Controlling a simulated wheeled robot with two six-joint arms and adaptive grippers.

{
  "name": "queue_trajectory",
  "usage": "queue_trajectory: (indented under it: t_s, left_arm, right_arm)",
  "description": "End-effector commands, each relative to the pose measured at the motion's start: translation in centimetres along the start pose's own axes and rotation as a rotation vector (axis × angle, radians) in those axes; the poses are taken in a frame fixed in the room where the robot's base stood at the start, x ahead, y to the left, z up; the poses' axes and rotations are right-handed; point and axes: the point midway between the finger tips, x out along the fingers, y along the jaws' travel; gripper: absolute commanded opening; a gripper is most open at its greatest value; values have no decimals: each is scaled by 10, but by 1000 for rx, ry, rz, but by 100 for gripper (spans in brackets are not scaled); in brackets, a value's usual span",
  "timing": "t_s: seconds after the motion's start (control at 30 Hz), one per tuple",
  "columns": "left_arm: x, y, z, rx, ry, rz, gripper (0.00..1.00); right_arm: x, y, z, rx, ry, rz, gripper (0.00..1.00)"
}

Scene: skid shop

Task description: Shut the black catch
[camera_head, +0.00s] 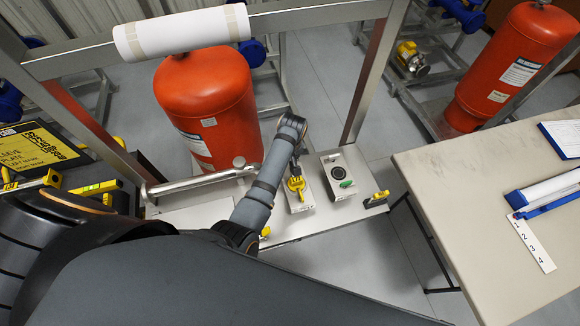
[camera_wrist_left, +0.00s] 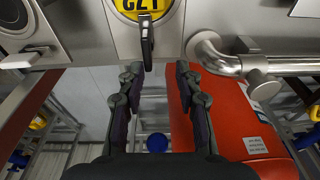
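The black catch (camera_wrist_left: 147,38) is a narrow dark bar in the left wrist view. In the head view the yellow part (camera_head: 296,184) sits on a pale plate; the catch is too small to make out there. My left gripper (camera_wrist_left: 159,76) is open and empty, its two fingertips apart just below the catch in the left wrist view, with a gap to it. My right gripper is not in view.
A control box (camera_head: 340,178) with a black round button and a green part stands right beside the yellow part. A metal pipe (camera_wrist_left: 225,62) runs close by on the other side. A red cylinder (camera_head: 208,105) stands behind. A table (camera_head: 445,185) is at the right.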

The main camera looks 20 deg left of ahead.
Motion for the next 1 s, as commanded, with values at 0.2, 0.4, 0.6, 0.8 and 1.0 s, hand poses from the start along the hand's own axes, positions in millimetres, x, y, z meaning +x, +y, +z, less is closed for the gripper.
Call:
queue_trajectory:
  t_s: [0.2,0.4,0.6,0.8,1.0]
  left_arm:
    - [-28,19,6,2,-15,35,31]
    - [-46,18,2,3,-14,35,31]
    - [-55,18,2,3,-15,35,31]
    - [-55,18,2,3,-16,35,31]
    - [-58,17,1,223,-11,70,31]
  right_arm:
    - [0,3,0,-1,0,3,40]
    - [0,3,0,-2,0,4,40]
    - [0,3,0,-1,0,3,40]
    - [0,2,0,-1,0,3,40]
    - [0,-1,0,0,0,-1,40]
